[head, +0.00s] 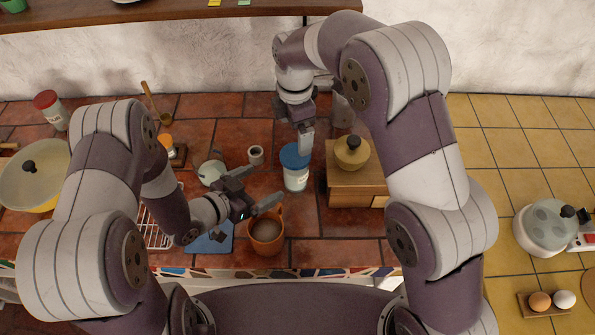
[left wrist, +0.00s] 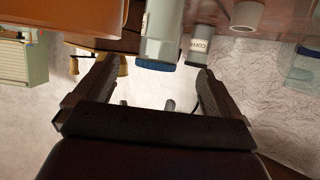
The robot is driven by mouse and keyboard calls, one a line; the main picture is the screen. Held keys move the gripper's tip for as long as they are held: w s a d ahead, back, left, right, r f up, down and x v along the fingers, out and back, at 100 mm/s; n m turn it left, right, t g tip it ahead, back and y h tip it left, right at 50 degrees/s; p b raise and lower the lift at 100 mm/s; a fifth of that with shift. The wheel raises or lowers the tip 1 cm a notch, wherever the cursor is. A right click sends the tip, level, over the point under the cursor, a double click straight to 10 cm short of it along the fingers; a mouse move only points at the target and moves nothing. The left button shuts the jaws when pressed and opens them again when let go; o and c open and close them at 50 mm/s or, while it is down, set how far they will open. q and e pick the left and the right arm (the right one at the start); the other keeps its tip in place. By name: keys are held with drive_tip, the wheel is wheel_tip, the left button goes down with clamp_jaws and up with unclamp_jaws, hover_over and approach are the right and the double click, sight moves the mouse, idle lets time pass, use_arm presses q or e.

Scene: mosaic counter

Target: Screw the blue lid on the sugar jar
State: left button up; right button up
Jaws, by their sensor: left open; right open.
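The sugar jar (head: 296,182) is a pale jar standing on the red tiles in the middle of the counter. The blue lid (head: 293,156) sits on its mouth; I cannot tell how tightly. My right gripper (head: 305,143) is open and points down at the lid from above; I cannot tell whether it touches it. My left gripper (head: 257,188) is open and empty, left of the jar, with its fingers pointing towards it. In the left wrist view the jar (left wrist: 160,38) and its blue lid (left wrist: 155,66) appear upside down, beyond the open fingers (left wrist: 150,90).
A brown mug (head: 265,235) stands just below my left gripper. A wooden grinder (head: 355,185) is close on the jar's right. A small cup (head: 256,155) and a whitish round pot (head: 211,171) stand to the left. A dark-lidded jar labelled coffee (left wrist: 199,45) shows in the left wrist view.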

sight(286, 171)
use_arm(q)
drive_tip(key=x, duration=1.1)
drive_tip(key=shift+w+d+f, duration=0.15)
drive_tip(key=shift+w+f, duration=0.05)
use_arm(e)
drive_tip(key=shift+a, duration=0.1)
use_arm(q)
drive_tip(key=c, duration=1.8)
clamp_jaws()
use_arm(e)
drive_tip(key=n, duration=0.4)
drive_tip(key=shift+f, duration=4)
